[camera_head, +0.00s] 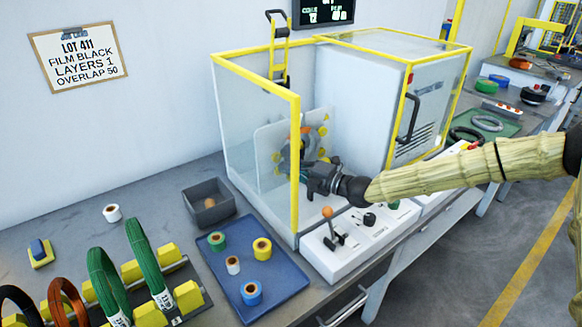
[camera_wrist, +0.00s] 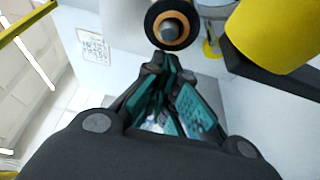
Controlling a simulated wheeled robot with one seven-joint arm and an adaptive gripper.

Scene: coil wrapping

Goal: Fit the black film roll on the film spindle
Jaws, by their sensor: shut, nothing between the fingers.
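The black film roll (camera_wrist: 153,25), a black ring with a tan core, shows at the top of the wrist view. The grey end of the film spindle (camera_wrist: 173,28) shows in the middle of its core, so the roll sits around the spindle. How far on it sits, I cannot tell. My gripper (camera_wrist: 172,62) is shut and empty, its fingertips just below the roll in the picture; I cannot tell whether they touch it. In the head view, my gripper (camera_head: 299,168) reaches into the yellow-framed machine (camera_head: 296,140), and the roll is not clearly visible.
A yellow roller (camera_wrist: 275,35) on a dark arm is close at right in the wrist view. A blue tray (camera_head: 279,289) holds green, yellow, white and blue rolls. A grey bin (camera_head: 228,209), a coil rack (camera_head: 183,296) and a lever panel (camera_head: 357,244) stand nearby.

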